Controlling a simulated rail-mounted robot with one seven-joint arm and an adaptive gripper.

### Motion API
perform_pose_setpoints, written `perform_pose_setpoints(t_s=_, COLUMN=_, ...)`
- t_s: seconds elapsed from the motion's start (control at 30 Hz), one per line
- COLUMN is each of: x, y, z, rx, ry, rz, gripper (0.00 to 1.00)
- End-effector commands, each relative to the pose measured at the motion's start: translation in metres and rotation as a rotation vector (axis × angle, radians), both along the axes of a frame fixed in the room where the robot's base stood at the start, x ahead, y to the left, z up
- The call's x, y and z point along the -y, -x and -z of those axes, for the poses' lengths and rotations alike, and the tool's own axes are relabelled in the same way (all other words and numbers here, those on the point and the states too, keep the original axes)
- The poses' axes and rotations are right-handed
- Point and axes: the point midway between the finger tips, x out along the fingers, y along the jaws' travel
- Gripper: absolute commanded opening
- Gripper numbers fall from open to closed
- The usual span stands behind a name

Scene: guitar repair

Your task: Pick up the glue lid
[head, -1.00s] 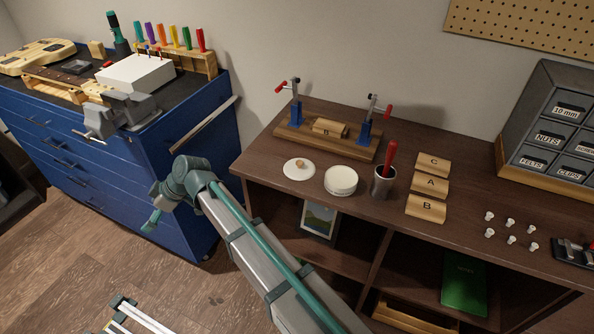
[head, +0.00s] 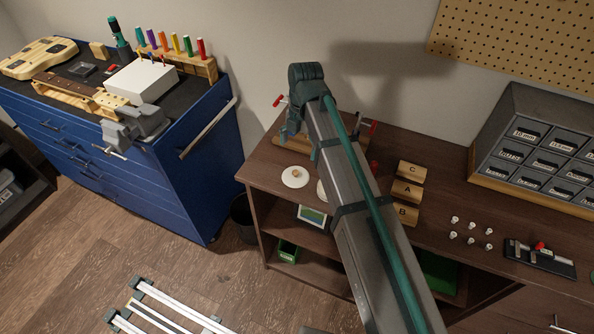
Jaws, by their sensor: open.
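The glue lid (head: 295,176) is a flat white disc with a small wooden knob. It lies knob up on the left part of the dark brown bench top (head: 258,172). The white round pot (head: 321,190) beside it is mostly hidden behind my arm. My gripper (head: 284,136) is open, with nothing visible in it.
A wooden clamp stand with red-handled clamps (head: 367,127) is partly hidden behind my arm. Wooden blocks C (head: 411,172), A and B and several white pegs (head: 455,220) are to the right. A blue tool cabinet (head: 185,190) stands at the left.

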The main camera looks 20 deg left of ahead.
Motion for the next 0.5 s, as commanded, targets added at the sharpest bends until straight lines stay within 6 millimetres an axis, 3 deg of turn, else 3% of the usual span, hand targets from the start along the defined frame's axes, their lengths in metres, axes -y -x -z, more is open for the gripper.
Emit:
perform_pose_setpoints(t_s=0.23, x=-0.002, y=0.005, z=0.032, rx=-0.002, ry=-0.001, rz=0.001, gripper=0.96)
perform_pose_setpoints(t_s=0.5, x=-0.003, y=0.005, z=0.045, rx=0.000, ry=-0.002, rz=0.001, gripper=0.96)
